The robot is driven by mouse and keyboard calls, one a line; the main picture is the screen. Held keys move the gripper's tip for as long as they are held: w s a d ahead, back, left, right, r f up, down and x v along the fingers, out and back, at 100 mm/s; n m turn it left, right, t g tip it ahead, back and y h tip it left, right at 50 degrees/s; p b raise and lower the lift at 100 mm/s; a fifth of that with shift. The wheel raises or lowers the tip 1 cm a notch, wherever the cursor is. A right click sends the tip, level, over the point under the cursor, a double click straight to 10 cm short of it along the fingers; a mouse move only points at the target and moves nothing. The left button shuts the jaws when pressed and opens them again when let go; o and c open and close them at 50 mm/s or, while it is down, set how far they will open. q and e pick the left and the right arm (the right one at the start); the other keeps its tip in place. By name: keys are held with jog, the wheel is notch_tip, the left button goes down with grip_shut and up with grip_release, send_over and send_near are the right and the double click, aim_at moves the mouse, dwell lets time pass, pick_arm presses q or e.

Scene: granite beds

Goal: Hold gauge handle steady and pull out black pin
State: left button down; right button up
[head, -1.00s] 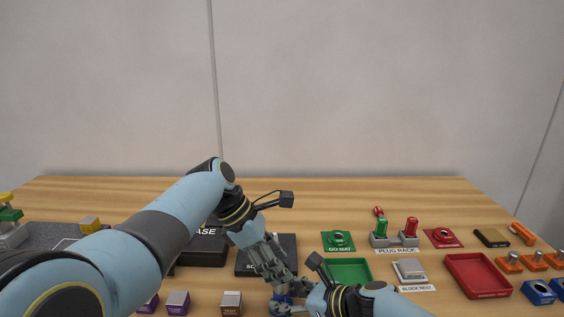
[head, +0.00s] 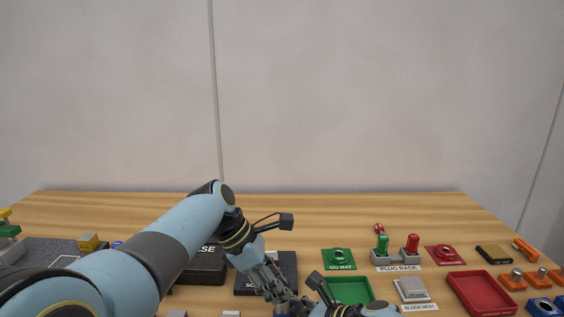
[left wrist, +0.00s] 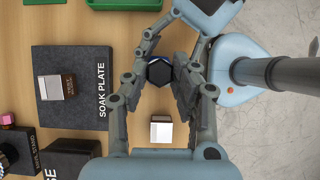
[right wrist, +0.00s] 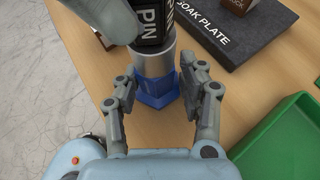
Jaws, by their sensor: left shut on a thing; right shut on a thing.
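The gauge stands upright on the wooden table. In the right wrist view I see its black pin (right wrist: 152,32) with white "PIN" lettering, a silver collar (right wrist: 155,63) and a blue base (right wrist: 158,93). My right gripper (right wrist: 158,76) is shut on the gauge handle, with a finger on each side of the silver and blue part. My left gripper (left wrist: 163,62) is shut on the black pin, whose dark six-sided top (left wrist: 160,72) shows in the left wrist view. In the head view my left gripper (head: 281,297) hides most of the gauge.
The dark soak plate (left wrist: 103,60) with a small block (left wrist: 55,88) lies close by. A green tray (head: 340,281), the plug rack (head: 398,258), a block nest (head: 412,291) and a red tray (head: 462,280) are on the right.

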pick_arm(q)
jog(key=shift+r, duration=0.2)
dwell(0.3)
jog(key=shift+r, duration=0.35)
jog(key=shift+r, duration=0.15)
jog(key=shift+r, duration=2.2)
pick_arm(e)
jog(key=o, duration=1.4)
jog(key=shift+d+r, duration=0.1)
